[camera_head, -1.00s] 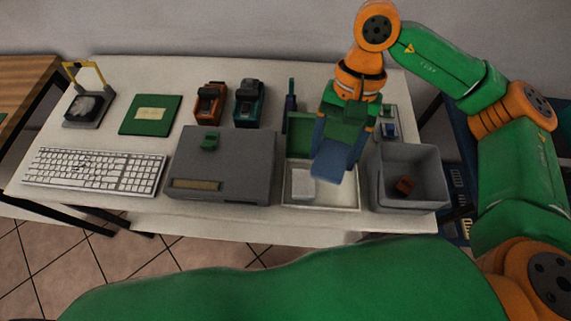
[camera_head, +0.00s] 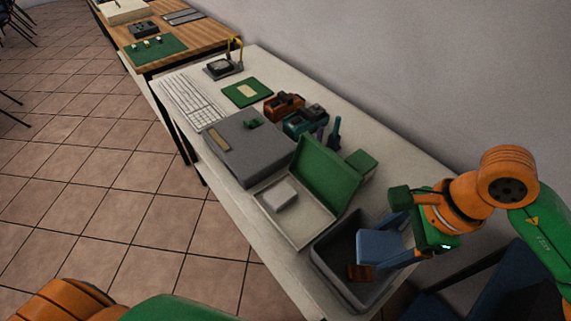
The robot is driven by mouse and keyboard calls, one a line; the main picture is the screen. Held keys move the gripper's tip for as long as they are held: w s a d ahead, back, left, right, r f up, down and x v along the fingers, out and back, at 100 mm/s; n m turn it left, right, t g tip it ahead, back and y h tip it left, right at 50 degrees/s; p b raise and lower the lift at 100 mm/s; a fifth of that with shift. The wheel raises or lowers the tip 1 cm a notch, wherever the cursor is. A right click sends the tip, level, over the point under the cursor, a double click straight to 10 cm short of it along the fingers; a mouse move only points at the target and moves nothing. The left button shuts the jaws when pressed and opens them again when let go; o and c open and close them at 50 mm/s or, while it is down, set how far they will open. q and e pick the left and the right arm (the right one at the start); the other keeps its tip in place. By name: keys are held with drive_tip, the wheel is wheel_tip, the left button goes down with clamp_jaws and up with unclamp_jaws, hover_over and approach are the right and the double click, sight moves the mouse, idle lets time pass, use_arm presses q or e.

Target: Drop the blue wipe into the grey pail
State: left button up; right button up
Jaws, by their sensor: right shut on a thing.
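The blue wipe (camera_head: 385,247) hangs from my right gripper (camera_head: 412,222), which is shut on it. The gripper and wipe are over the grey pail (camera_head: 325,265), at the lower right of the head view. The wipe covers part of the pail's opening. A brown block (camera_head: 360,272) shows inside the pail, just below the wipe's lower edge. I cannot tell whether the wipe touches the pail. My left gripper is out of view.
Beside the pail is a white box (camera_head: 297,238) with a raised green lid (camera_head: 325,175) and a white block inside. Further along the white table are a grey case (camera_head: 240,165), a keyboard (camera_head: 193,98), and orange and teal devices. Tiled floor lies left.

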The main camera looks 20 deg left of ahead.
drive_tip(key=x, duration=0.1)
drive_tip(key=b+x, duration=0.1)
drive_tip(key=x, duration=0.1)
drive_tip(key=b+x, duration=0.1)
drive_tip(key=shift+w+d+f, duration=0.15)
drive_tip(key=shift+d+f, duration=0.2)
drive_tip(key=shift+f, duration=0.05)
drive_tip(key=shift+d+f, duration=0.2)
drive_tip(key=shift+f, duration=0.05)
drive_tip(key=o, duration=1.3)
drive_tip(key=shift+a, duration=0.1)
drive_tip(key=shift+r, duration=0.1)
drive_tip(key=b+v, duration=0.1)
drive_tip(key=v, duration=0.6)
